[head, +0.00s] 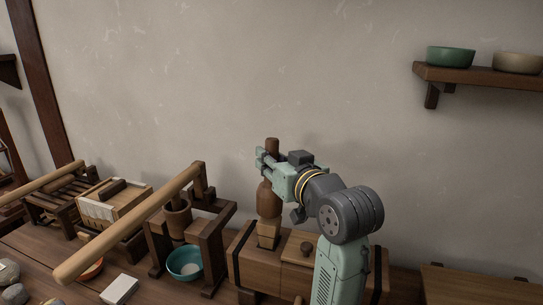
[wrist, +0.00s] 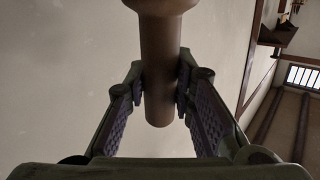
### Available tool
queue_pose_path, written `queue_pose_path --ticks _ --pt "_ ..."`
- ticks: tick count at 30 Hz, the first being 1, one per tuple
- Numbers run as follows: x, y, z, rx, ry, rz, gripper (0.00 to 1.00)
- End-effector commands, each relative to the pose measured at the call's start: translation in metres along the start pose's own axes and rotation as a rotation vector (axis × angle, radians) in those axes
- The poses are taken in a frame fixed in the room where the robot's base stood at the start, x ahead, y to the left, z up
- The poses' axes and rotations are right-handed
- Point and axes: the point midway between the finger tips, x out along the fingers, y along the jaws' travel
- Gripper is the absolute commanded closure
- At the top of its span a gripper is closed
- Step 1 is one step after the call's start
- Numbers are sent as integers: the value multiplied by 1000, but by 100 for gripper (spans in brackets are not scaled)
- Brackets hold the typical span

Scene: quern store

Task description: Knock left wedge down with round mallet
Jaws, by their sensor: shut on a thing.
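My gripper (head: 268,166) is shut on the handle of the round mallet (head: 269,198). The mallet is dark brown and upright, with its thick round head down and the handle end rising above the fingers. In the wrist view the mallet handle (wrist: 158,70) runs between both finger pads, and part of the head shows at the top edge. A pale wooden wedge (head: 268,236) stands on the left part of a wooden box press (head: 262,261), right below the mallet head. Whether head and wedge touch, I cannot tell.
A long pale beam (head: 130,225) slants across the left, by a wooden frame (head: 212,235). A teal bowl (head: 185,262) and a white block (head: 119,289) are on the table. A wall shelf (head: 480,76) with bowls is at upper right.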

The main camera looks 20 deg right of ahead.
Motion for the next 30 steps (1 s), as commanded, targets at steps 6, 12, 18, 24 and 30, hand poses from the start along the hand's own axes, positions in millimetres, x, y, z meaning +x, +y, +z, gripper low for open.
queue_pose_path --ticks 6,12,18,24,30 --pt "0 -1 0 1 1 -2 100" --pt "-2 -3 -19 0 1 -2 100" --pt "-4 -4 -39 0 1 -1 100" --pt "-4 -4 -36 0 1 -1 100" --pt "-4 -4 -36 0 1 -1 100"
